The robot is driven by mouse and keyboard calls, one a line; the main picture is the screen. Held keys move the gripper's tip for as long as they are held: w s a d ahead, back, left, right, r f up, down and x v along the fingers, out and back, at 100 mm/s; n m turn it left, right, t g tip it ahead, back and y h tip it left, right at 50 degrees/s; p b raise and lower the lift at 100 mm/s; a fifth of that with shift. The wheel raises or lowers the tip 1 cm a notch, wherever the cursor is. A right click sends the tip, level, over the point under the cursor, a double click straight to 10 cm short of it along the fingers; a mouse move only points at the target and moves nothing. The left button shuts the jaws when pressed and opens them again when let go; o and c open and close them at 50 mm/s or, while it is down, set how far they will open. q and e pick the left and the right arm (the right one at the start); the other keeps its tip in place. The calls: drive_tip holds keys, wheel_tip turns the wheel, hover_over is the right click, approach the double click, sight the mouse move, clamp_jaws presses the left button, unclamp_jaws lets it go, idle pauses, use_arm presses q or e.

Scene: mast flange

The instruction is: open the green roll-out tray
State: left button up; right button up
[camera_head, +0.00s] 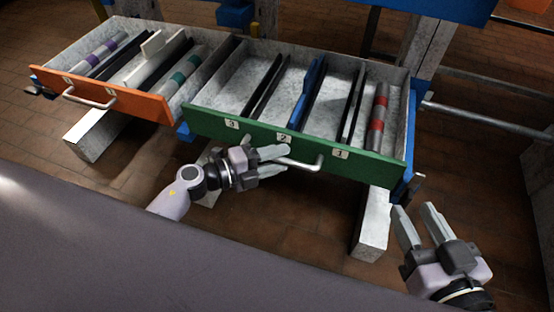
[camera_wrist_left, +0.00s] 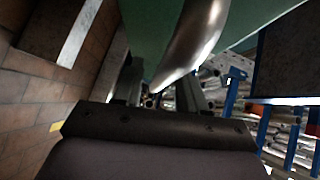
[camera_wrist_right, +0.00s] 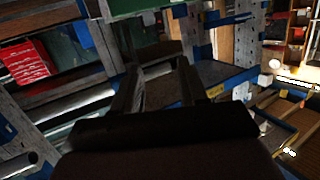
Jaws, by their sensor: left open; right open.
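The green roll-out tray (camera_head: 370,163) is pulled out toward me, with its inside open to view. Its green front carries labels 3, 2 and 1 and a metal bar handle (camera_head: 305,164). Inside lie dark dividers, a blue bar (camera_head: 307,92) and a grey roll with red bands (camera_head: 377,114). My left gripper (camera_head: 277,160) is open at the left end of the handle. In the left wrist view the handle (camera_wrist_left: 190,45) passes close before the open fingers; I cannot tell whether they touch it. My right gripper (camera_head: 418,218) is open and empty, right of and below the tray.
An orange-fronted tray (camera_head: 140,102) stands pulled out at the left, holding rolls with purple and teal bands. A grey beam (camera_head: 372,225) juts out below the green tray. A metal rail (camera_head: 485,122) runs at the right. Tiled floor shows below.

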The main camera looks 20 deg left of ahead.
use_arm(q)
drive_tip(key=shift+w+d, duration=0.1)
clamp_jaws()
use_arm(e)
drive_tip(key=shift+r, duration=0.1)
